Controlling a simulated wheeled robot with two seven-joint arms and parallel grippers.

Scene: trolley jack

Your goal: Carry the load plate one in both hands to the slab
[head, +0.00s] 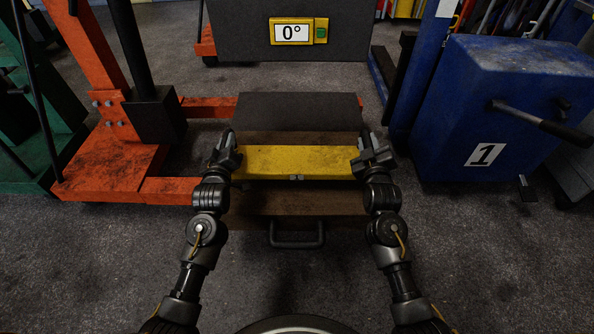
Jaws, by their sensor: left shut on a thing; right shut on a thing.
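A yellow bar-shaped plate (297,160) lies level across the middle of the head view, and I take it to be the load plate; no number shows on it. My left gripper (230,152) is shut on its left end. My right gripper (370,154) is shut on its right end. A brown block (297,202) shows beneath and behind the plate, with a dark handle (297,241) at its front. Whether the plate touches the block I cannot tell. A dark grey flat surface (300,110) lies just beyond; I cannot tell whether it is the slab.
An orange steel frame (110,165) stands at the left, its legs reaching towards the middle. A blue box marked 1 (490,100) stands at the right. A dark panel (235,30) with a yellow 0° display (298,32) is at the back. Grey floor is clear in front.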

